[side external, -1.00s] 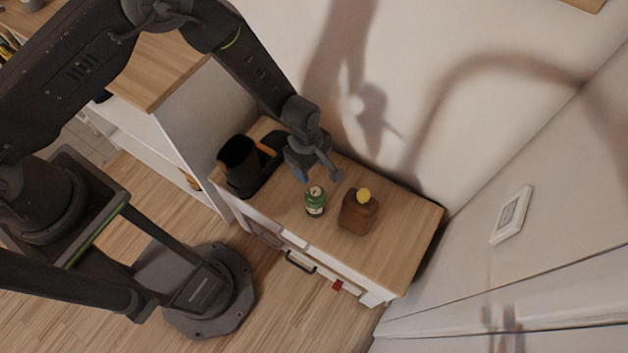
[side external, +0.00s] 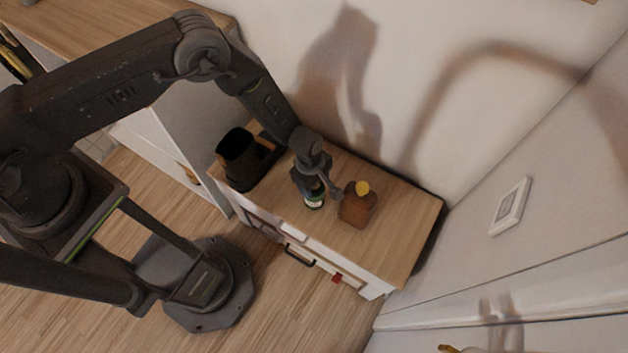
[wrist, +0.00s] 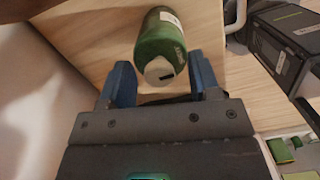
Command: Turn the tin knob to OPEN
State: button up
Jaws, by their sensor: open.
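A green tin (side external: 314,201) with a pale label stands on the wooden top of the low cabinet. In the wrist view the green tin (wrist: 165,33) shows its pale round knob (wrist: 159,71), which has a dark mark. I cannot read its setting. My gripper (wrist: 161,80) is open, with one blue finger on each side of the knob. I cannot tell whether either finger touches it. In the side external view my gripper (side external: 311,183) is directly over the tin and hides its top.
A black machine (side external: 236,158) stands to the left. The wooden cabinet top (side external: 400,220) is clear at the right. A wall rises behind.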

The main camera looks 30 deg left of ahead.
jog(key=shift+c, duration=0.5)
jog(key=c, duration=0.7)
